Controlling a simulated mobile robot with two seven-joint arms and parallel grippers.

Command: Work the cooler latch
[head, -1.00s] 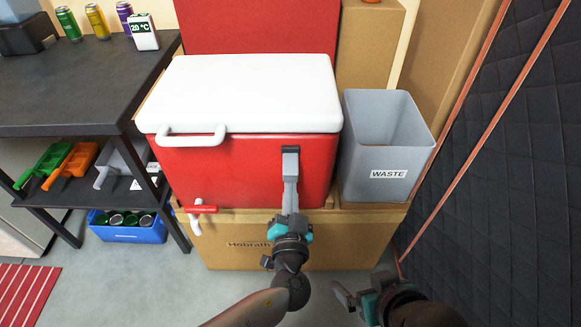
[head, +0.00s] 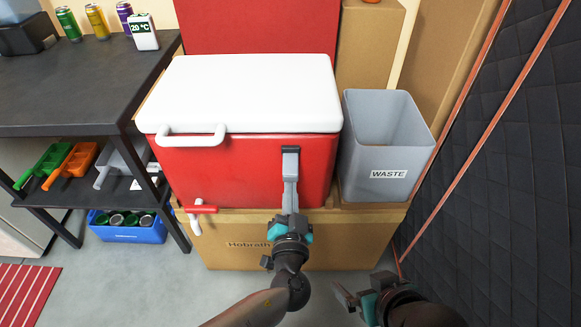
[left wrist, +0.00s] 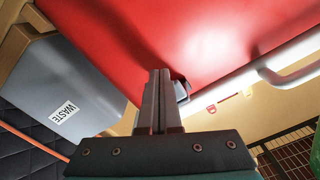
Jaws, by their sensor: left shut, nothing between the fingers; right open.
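The red cooler (head: 235,175) stands on a cardboard box with its white lid (head: 240,90) down. A dark grey latch (head: 290,150) is on the right part of its front, just under the lid. My left gripper (head: 290,172) is shut and empty, with its fingertips at the latch; contact is unclear. In the left wrist view, the shut fingers (left wrist: 158,85) point at the red front, and part of the grey latch (left wrist: 182,90) shows beside their tips, the rest hidden. My right gripper (head: 346,298) is open and empty, low and right of the cooler.
A grey waste bin (head: 380,150) stands close to the cooler's right side. A white handle (head: 190,138) sticks out from the lid, and a red-handled spigot (head: 201,209) from the lower front. A dark shelf table (head: 80,90) is at left. Open floor (head: 150,285) lies in front.

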